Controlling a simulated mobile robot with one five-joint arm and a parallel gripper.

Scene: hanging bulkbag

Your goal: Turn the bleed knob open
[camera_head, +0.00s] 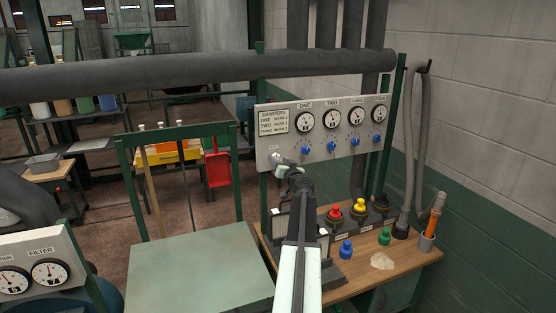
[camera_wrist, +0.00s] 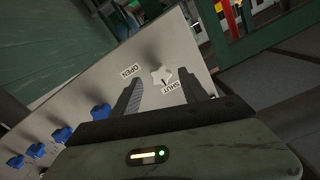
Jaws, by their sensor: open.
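The bleed knob (camera_wrist: 161,75) is a pale, star-shaped knob on a light grey panel (camera_wrist: 190,45). In the wrist view it sits between an OPEN label (camera_wrist: 131,71) and a SHUT label (camera_wrist: 173,86), with a dark mark towards SHUT. My gripper (camera_wrist: 163,84) is open, its two dark fingers pointing at the panel with the knob showing in the gap. I cannot tell whether they touch it. In the head view my gripper (camera_head: 284,165) is at the panel's lower left corner and covers most of the knob there.
The gauge panel (camera_head: 290,119) carries several dials and a row of blue knobs (camera_head: 332,147). Below it, a wooden bench (camera_head: 352,272) holds coloured caps and a pale heap (camera_head: 382,261). A thick grey pipe (camera_head: 180,72) crosses above. A green-grey table (camera_head: 200,265) stands to the left.

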